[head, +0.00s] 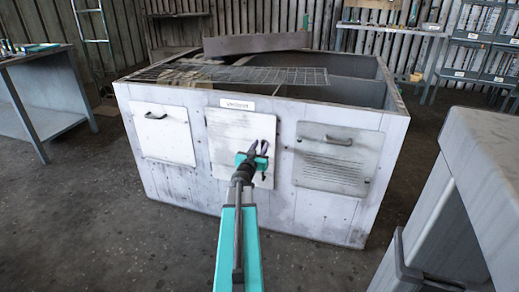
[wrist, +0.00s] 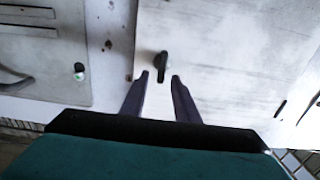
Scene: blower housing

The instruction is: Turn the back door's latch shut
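The grey-white housing (head: 170,192) has three door panels along the side facing me. The middle door (head: 228,138) looks roughly flush with the wall, under a white label (head: 237,104) too small to read. My gripper (head: 259,146) is in front of this door's right part, hiding some of it. In the wrist view, a dark elongated latch (wrist: 163,66) stands nearly upright on a pale door (wrist: 230,55). My gripper (wrist: 160,77) is open and empty, with its fingertips just below and either side of the latch. I cannot tell whether they touch the door.
The left door (head: 163,133) and right door (head: 335,160) flank the middle one. Wire mesh (head: 245,75) lies across the open top. A workbench (head: 38,105) stands at left and a grey structure (head: 480,160) at right. The floor in front is clear.

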